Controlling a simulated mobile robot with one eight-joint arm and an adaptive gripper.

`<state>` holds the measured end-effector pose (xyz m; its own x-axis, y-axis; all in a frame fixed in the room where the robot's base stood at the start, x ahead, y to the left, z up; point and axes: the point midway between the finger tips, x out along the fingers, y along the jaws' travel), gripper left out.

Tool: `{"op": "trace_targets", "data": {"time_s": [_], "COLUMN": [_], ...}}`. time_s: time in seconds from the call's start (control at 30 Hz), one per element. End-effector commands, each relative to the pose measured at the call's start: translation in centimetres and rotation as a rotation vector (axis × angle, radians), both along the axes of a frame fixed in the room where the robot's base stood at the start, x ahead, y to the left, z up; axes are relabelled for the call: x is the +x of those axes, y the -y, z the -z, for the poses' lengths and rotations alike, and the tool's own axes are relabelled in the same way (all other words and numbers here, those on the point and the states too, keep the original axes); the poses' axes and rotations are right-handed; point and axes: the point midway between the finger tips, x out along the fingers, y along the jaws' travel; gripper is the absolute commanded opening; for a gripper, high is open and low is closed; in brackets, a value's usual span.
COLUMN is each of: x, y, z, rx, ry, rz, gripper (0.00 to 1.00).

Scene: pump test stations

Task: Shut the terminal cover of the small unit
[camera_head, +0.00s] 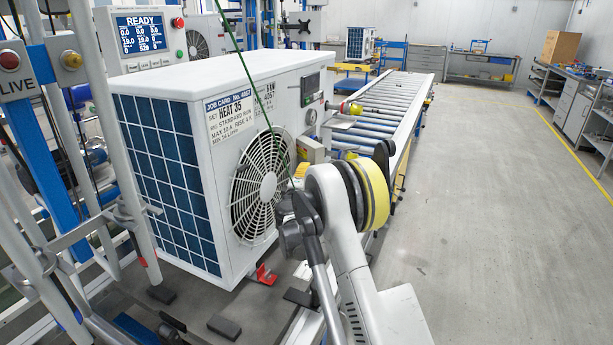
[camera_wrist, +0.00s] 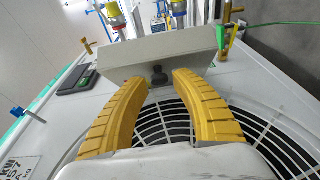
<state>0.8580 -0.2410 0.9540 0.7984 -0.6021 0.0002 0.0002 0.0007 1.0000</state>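The white unit (camera_head: 215,140) with a round fan grille stands in front of me at the left. In the wrist view, a beige terminal cover (camera_wrist: 190,45) sits beyond the fan grille (camera_wrist: 165,122) and carries a small black knob (camera_wrist: 158,75). A beige box-like part also shows on the unit's side in the head view (camera_head: 312,149). My gripper (camera_wrist: 160,82) is open, its two yellow fingers pointing at the cover with the knob between and just past their tips. I see no clear contact. How far the cover stands open I cannot tell.
Brass fittings (camera_wrist: 86,46) and yellow and blue hose ends (camera_wrist: 114,14) lie around the cover. A roller conveyor (camera_head: 385,105) extends behind the unit. The floor (camera_head: 490,200) at the right is clear.

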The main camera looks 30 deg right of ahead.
Motion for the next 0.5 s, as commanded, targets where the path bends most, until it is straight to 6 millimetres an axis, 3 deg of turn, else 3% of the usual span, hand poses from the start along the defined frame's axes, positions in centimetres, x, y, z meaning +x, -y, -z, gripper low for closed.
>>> {"op": "trace_targets", "data": {"time_s": [0.2, 0.47, 0.5], "x": [1.4, 1.5, 1.5], "y": [1.1, 1.2, 1.2], "z": [0.0, -0.1, -0.1], "rx": [0.000, 0.001, 0.001], "ry": [0.000, 0.001, 0.001], "rz": [0.001, 0.000, 0.000], "gripper": [0.31, 0.31, 0.24]}}
